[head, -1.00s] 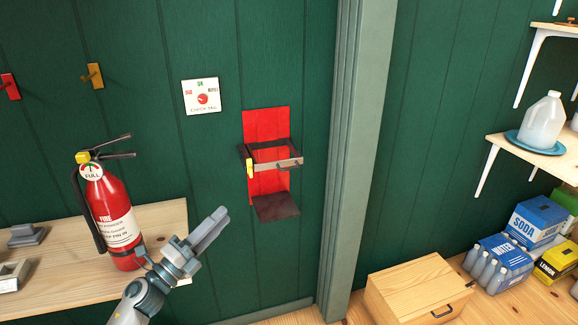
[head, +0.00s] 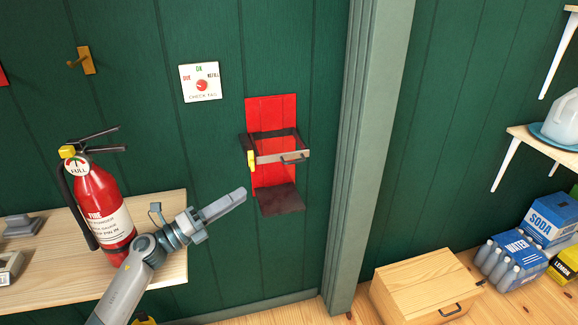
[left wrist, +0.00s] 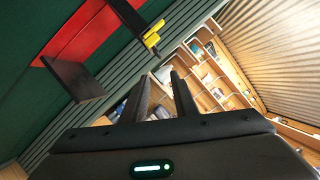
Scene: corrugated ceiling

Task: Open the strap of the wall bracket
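The wall bracket has a red back plate (head: 271,112), a dark bottom shelf (head: 280,200) and a strap (head: 282,155) looped across its front. In the left wrist view, the red plate (left wrist: 88,30), dark shelf (left wrist: 72,78) and yellow clip (left wrist: 153,36) show at upper left. My left gripper (head: 238,197) is left of and below the strap, apart from it. Its fingers (left wrist: 160,77) are parted with nothing between them. My right gripper is not in view.
A fire extinguisher (head: 98,205) stands on the wooden shelf (head: 172,236) at left, beside my left arm. A check-tag sign (head: 200,82) is on the wall. A green post (head: 363,130) stands right of the bracket. A wooden box (head: 428,287) sits on the floor.

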